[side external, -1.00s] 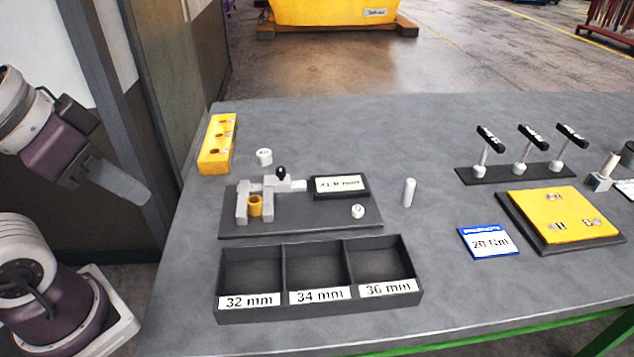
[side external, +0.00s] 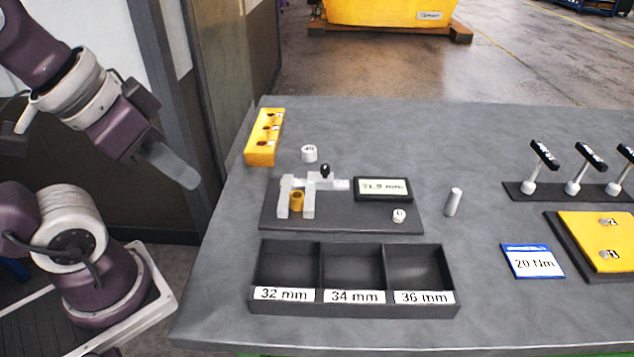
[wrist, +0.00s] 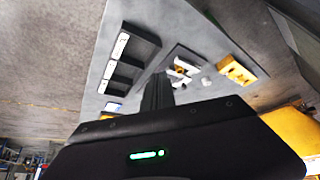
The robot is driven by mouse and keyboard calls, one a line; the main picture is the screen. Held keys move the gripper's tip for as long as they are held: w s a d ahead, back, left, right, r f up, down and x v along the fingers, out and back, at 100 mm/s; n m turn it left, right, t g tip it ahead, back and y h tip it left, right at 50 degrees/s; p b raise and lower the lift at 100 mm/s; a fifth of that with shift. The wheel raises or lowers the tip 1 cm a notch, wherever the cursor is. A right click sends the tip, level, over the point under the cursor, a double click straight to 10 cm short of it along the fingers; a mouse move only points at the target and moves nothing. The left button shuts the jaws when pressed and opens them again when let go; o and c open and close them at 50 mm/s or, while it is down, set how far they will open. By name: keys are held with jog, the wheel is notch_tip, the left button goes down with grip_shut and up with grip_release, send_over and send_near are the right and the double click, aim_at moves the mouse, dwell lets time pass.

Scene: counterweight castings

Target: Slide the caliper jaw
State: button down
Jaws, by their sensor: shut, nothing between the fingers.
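The caliper (side external: 312,183) stands on a dark base plate (side external: 345,219), with a light grey jaw on each side of a brass-coloured bushing (side external: 297,202) and a black knob (side external: 325,171) on top. Whether both jaws touch the bushing is too small to tell. Its display (side external: 383,188) seems to read 31.9 mm, blurred. My gripper (side external: 188,180) is shut and empty, off the table's left edge and well apart from the caliper. In the wrist view, the shut fingers (wrist: 157,92) point toward the table, and the caliper (wrist: 181,70) shows beyond them.
A tray (side external: 352,306) with compartments labelled 32, 34 and 36 mm lies in front of the caliper. A yellow block (side external: 262,150) and a white ring (side external: 309,153) stand behind. A grey cylinder (side external: 453,202), a 20 Nm card (side external: 533,262) and black-handled levers (side external: 582,170) lie right.

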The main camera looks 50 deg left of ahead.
dwell(0.3)
jog(key=c, duration=2)
grip_release()
jog(key=o, duration=0.7)
jog(key=shift+n+g, duration=0.5)
jog(key=w, duration=0.1)
jog(key=w+r, duration=0.1)
jog(key=w, duration=0.1)
jog(key=w+r, duration=0.1)
jog(key=w, duration=0.1)
jog(key=shift+w+a+r, duration=0.1)
jog(key=shift+a, duration=0.1)
jog(key=n+g, duration=0.5)
send_over(325, 166)
notch_tip(325, 166, down, 12)
jog(key=shift+f, duration=0.25)
notch_tip(325, 166, down, 7)
jog(key=shift+f, duration=0.1)
grip_shut()
